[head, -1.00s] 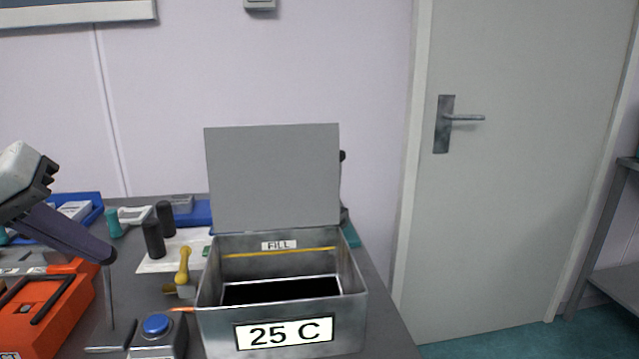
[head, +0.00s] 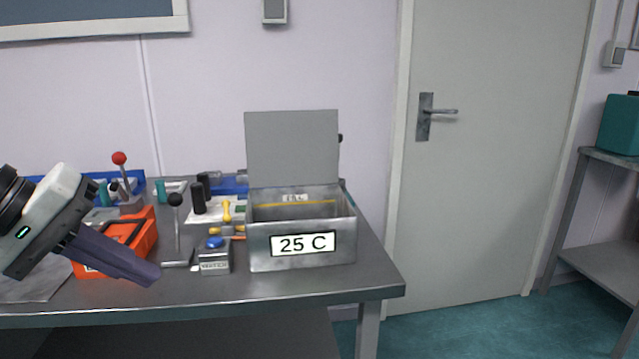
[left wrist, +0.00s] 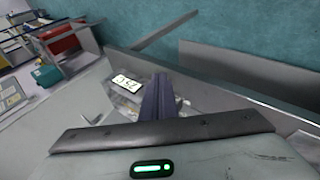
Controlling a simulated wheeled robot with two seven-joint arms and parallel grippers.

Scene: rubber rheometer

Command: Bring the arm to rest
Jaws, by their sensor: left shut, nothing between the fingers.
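My left gripper (head: 150,275) comes in from the left in the head view, over the front left part of the bench (head: 300,290). Its dark fingers are shut together and hold nothing. They point right and slightly down, in front of the orange case (head: 145,238). In the left wrist view the shut fingers (left wrist: 158,92) point away from the camera, close to the 25 C label (left wrist: 126,82) in the picture. My right gripper is in neither view.
A metal box marked 25 C (head: 260,260) stands with its lid raised at the bench's right. A blue-button unit (head: 215,262) and a black-knobbed lever (head: 177,225) stand left of it. A door (head: 490,150) and a shelf (head: 610,265) are farther right. The floor between is clear.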

